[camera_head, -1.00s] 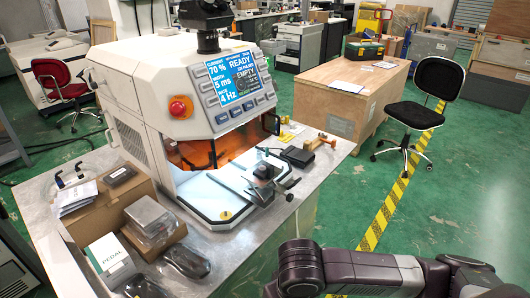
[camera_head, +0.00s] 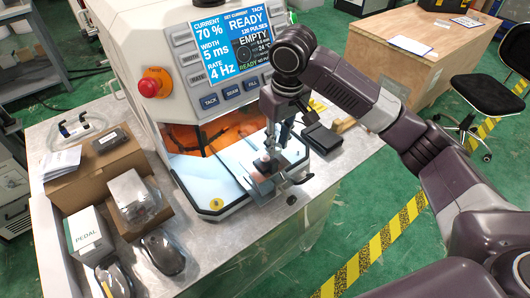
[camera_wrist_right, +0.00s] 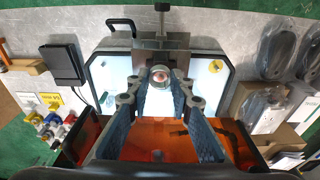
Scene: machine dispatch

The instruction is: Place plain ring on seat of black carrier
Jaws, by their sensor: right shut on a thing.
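My right gripper (camera_head: 267,160) points down over the front of the machine's bright work plate (camera_head: 205,180). In the right wrist view its fingertips (camera_wrist_right: 160,80) are closed around a small shiny round piece, the plain ring (camera_wrist_right: 160,74). A dark clamp-like fixture with a screw handle (camera_head: 266,182) lies directly under the gripper; in the right wrist view the fixture (camera_wrist_right: 160,55) shows just beyond the fingertips. The black carrier is hard to tell apart from this fixture, and its seat is hidden. I cannot tell whether the ring touches it. My left gripper is not in view.
The white machine (camera_head: 160,50) with its screen (camera_head: 232,40) stands close behind the gripper. A black box (camera_head: 322,138) lies to the right. A cardboard box (camera_head: 92,180), a white PEDAL box (camera_head: 88,234) and bagged items (camera_head: 135,198) crowd the left side.

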